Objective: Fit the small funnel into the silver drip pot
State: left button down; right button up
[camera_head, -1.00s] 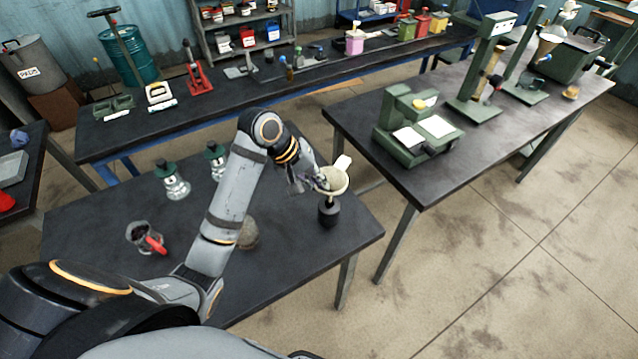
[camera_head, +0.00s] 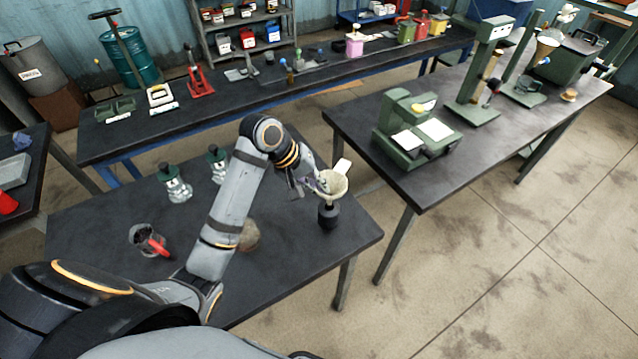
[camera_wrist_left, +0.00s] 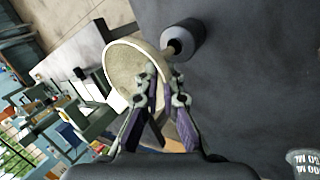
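The small funnel (camera_head: 334,184) is a cream cone with a pale tab, near the right end of the near bench. It stands over a dark, narrow-necked vessel (camera_head: 328,216), and its spout points at the vessel's top; I cannot tell how far it goes in. My left gripper (camera_head: 312,186) is at the funnel's rim. In the left wrist view, the fingers (camera_wrist_left: 163,78) are close together, one on each side of the funnel's wall (camera_wrist_left: 122,72). I cannot surely tell which vessel is the silver drip pot. My right gripper is out of view.
A glass vessel with a red part (camera_head: 143,236) and a glass bottle with a dark green top (camera_head: 178,188) stand on the near bench. A greyish round thing (camera_head: 251,238) is partly behind my arm. A grey vessel with printed marks (camera_wrist_left: 304,160) shows in the left wrist view.

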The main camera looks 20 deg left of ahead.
pick_arm(q)
jog(key=shift+f, duration=0.2)
jog(key=shift+f+b, duration=0.35)
jog(key=shift+f, duration=0.5)
jog(key=shift+f+b, duration=0.45)
jog(key=shift+f, duration=1.25)
jog(key=c, duration=1.4)
grip_release()
jog(key=shift+c, duration=0.2)
